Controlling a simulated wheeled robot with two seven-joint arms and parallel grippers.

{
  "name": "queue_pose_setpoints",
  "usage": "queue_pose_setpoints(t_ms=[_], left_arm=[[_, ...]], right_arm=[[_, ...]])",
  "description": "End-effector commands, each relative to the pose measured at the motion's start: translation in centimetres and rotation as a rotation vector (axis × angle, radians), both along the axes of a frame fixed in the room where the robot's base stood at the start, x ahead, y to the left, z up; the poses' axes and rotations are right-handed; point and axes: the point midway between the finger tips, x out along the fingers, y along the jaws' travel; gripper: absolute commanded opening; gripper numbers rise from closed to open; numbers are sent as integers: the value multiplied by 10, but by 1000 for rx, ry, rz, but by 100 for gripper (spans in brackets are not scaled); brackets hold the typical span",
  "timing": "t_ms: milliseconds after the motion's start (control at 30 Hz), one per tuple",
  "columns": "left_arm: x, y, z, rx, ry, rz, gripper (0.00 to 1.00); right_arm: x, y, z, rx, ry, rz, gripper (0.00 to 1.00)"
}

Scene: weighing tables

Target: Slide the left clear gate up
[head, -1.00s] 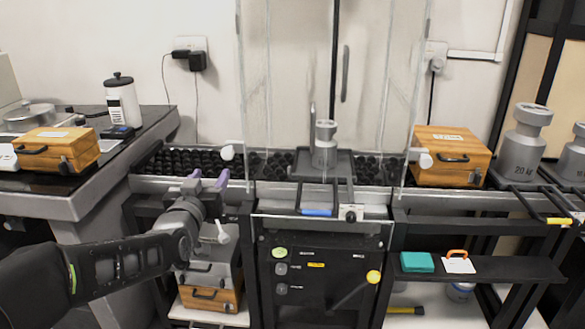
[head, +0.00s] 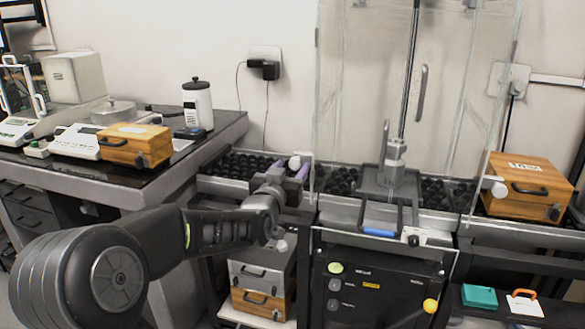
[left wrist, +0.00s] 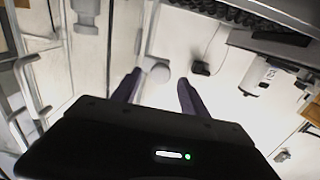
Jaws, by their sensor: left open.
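The left clear gate (head: 322,95) is the left pane of a tall transparent enclosure, with a round white knob (head: 295,162) low on its left side. My left gripper (head: 290,174) is at the knob's height, with its purple fingertips just below and around it in the picture. In the left wrist view the open fingers (left wrist: 157,90) point at the white knob (left wrist: 158,71), which shows between and just beyond their tips. I cannot tell whether they touch it. A grey metal weight (head: 394,165) stands on a dark plate inside the enclosure. My right gripper is not in view.
A second white knob (head: 496,188) sits at the enclosure's right side. A wooden box (head: 527,190) stands right of it. A side table at the left holds a wooden box (head: 134,146) and a white bottle (head: 197,104). A black roller bed (head: 235,165) runs behind my gripper.

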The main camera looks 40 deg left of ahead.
Motion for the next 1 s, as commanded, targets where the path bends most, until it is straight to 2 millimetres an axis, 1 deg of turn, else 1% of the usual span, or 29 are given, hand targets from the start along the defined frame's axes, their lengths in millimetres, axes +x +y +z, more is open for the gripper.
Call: queue_pose_setpoints(t_ms=[33, 133, 433, 1000], left_arm=[[6, 2, -1, 0, 0, 0, 51], [12, 4, 0, 0, 0, 0, 51], [15, 5, 0, 0, 0, 0, 51], [14, 5, 0, 0, 0, 0, 5]], right_arm=[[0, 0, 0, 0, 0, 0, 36], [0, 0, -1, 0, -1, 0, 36], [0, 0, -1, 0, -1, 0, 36], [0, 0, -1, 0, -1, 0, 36]])
